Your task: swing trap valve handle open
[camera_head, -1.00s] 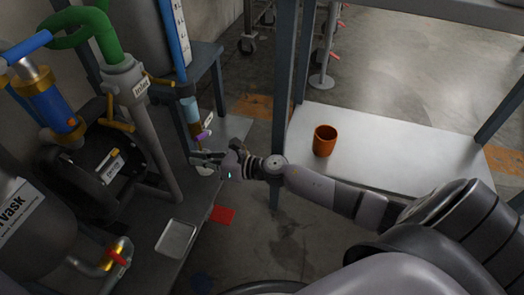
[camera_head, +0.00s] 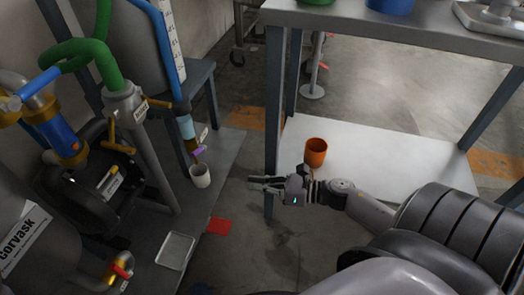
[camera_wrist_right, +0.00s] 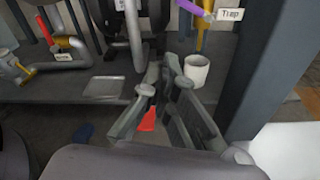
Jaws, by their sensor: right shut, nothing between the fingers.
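The trap valve has a purple handle (camera_head: 198,152) at the bottom of a clear and brown tube. It points out sideways, tilted slightly up to the right. The handle (camera_wrist_right: 195,8) also shows at the top edge of the right wrist view, partly cut off, beside the Trap label (camera_wrist_right: 230,14). A white cup (camera_head: 200,176) stands upright below the valve. My right gripper (camera_head: 252,183) is shut and empty, to the right of the cup and apart from the handle. In the wrist view its fingers (camera_wrist_right: 161,75) come together left of the cup. My left gripper is not in view.
An orange cup (camera_head: 316,152) stands on the low shelf (camera_head: 390,165) of the table at right, behind my right arm. The table leg (camera_head: 274,120) stands close to my gripper. A shallow tray (camera_head: 175,251) lies on the platform. A red patch (camera_head: 219,226) lies on the floor.

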